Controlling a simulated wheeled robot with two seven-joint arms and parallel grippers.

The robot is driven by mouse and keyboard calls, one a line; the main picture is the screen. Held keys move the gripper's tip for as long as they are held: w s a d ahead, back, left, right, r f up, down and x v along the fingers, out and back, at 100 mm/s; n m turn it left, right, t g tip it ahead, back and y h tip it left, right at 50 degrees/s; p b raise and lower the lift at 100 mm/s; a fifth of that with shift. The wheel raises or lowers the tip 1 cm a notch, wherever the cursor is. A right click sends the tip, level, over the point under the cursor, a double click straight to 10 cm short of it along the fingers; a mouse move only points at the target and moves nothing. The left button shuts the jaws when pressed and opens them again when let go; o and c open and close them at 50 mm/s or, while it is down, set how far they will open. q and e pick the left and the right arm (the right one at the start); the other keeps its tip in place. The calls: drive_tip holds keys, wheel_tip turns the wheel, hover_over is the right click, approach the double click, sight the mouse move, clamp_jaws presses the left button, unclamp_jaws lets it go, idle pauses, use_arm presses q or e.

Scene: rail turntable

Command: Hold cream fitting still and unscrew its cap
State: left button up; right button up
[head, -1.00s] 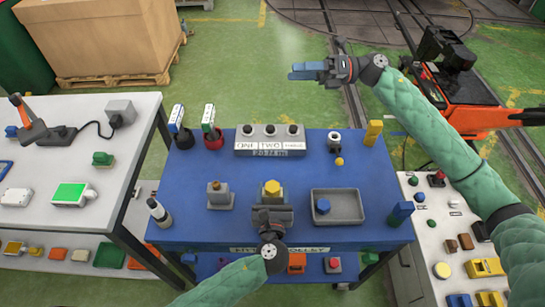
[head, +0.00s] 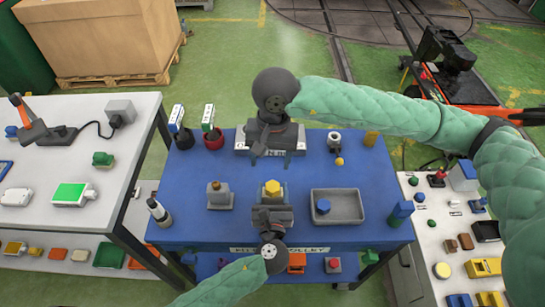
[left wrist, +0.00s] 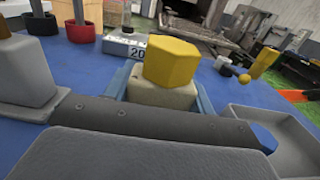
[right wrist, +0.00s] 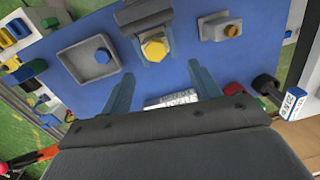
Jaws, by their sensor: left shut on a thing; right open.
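The cream fitting (left wrist: 160,93) stands upright on the blue trolley top, with a yellow hexagonal cap (left wrist: 172,62) on it. The cap also shows in the head view (head: 272,187) and in the right wrist view (right wrist: 154,47). My left gripper (head: 272,205) is shut on the fitting's body below the cap, from the near side. My right gripper (head: 268,155) is open and empty. It hangs above the back of the trolley, beyond the cap and apart from it. In the right wrist view its two fingers (right wrist: 162,88) point toward the cap.
A grey tray (head: 358,207) with a blue piece stands right of the fitting. A grey block with a brownish top (head: 220,195) stands left. The labelled button box (head: 242,143) lies partly hidden under my right gripper. A bottle (head: 158,211) stands at the left edge.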

sight(273, 186)
drive_tip(key=shift+n+t+h, duration=0.4)
drive_tip(key=shift+n, duration=0.1)
drive_tip(key=f, duration=1.2)
drive_tip(key=shift+d, duration=0.3)
drive_tip(key=c, duration=1.1)
drive_tip(key=n, duration=0.6)
